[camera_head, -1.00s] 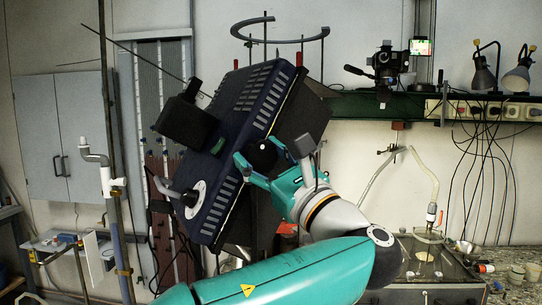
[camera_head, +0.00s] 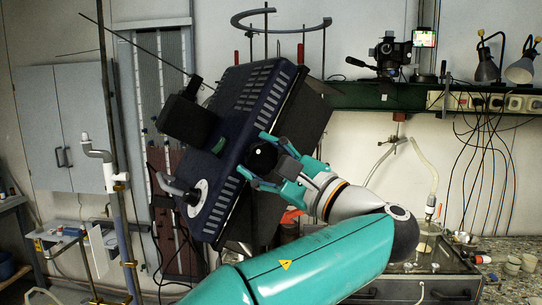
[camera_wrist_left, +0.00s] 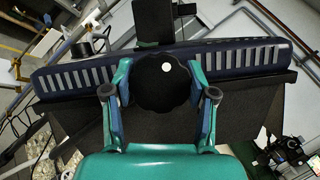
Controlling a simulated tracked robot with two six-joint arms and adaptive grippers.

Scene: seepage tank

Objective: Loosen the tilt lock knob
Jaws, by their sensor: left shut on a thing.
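The tilt lock knob (camera_head: 262,158) is a round, black, lobed knob with a small white dot. It sits on the right side of a dark blue, slotted housing (camera_head: 235,110) that stands tilted. In the left wrist view the knob (camera_wrist_left: 160,88) is in the middle, with the dot near its top right. My left gripper (camera_head: 257,157) has a finger on each side of the knob and is shut on it; both fingers also show in the left wrist view (camera_wrist_left: 159,82). My right gripper is not in view.
A black box (camera_head: 186,118) and a grey crank-like handle (camera_head: 176,187) stick out from the housing's left side. A thin pole and a pipe (camera_head: 112,180) stand at the left. A green shelf (camera_head: 375,96) with a camera device (camera_head: 389,52) is behind at the right.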

